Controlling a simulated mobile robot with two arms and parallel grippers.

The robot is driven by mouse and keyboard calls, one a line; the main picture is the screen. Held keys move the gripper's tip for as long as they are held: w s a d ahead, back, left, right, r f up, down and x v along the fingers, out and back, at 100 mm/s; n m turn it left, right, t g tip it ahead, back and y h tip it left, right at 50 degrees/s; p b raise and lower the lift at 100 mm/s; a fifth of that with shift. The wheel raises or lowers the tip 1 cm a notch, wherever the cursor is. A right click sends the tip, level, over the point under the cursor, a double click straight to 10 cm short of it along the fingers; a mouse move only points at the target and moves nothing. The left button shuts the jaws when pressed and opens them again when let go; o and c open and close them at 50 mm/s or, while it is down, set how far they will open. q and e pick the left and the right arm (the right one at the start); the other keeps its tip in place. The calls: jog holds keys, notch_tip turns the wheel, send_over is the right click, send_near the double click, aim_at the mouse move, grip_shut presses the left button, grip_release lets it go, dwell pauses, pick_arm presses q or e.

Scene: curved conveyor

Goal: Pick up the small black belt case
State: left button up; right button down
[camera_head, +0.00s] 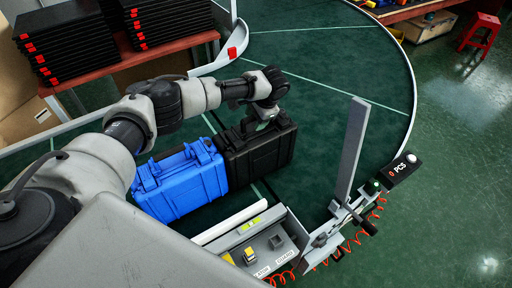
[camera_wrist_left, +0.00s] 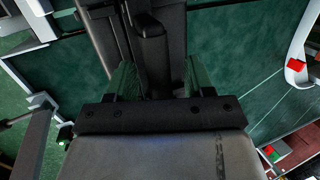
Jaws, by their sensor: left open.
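The small black belt case (camera_head: 262,152) stands on the green conveyor belt, right beside a blue case. My left gripper (camera_head: 264,122) is at the top of the black case, at its handle side. In the left wrist view the open gripper (camera_wrist_left: 158,80) has one finger on each side of the black case's handle (camera_wrist_left: 152,50). A gap shows between the fingers and the handle. The fingertips are partly hidden, so I cannot tell how deep they reach. My right gripper is not in view.
The blue case (camera_head: 180,182) touches or nearly touches the black case on its left. A pale upright post (camera_head: 351,150) and a control panel (camera_head: 265,243) stand in front. The belt behind is clear.

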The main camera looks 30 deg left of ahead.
pick_arm(q)
jog(key=shift+x, duration=0.85)
jog(key=shift+s, duration=0.1)
grip_shut()
dwell(0.6)
jog(key=shift+r, duration=0.1)
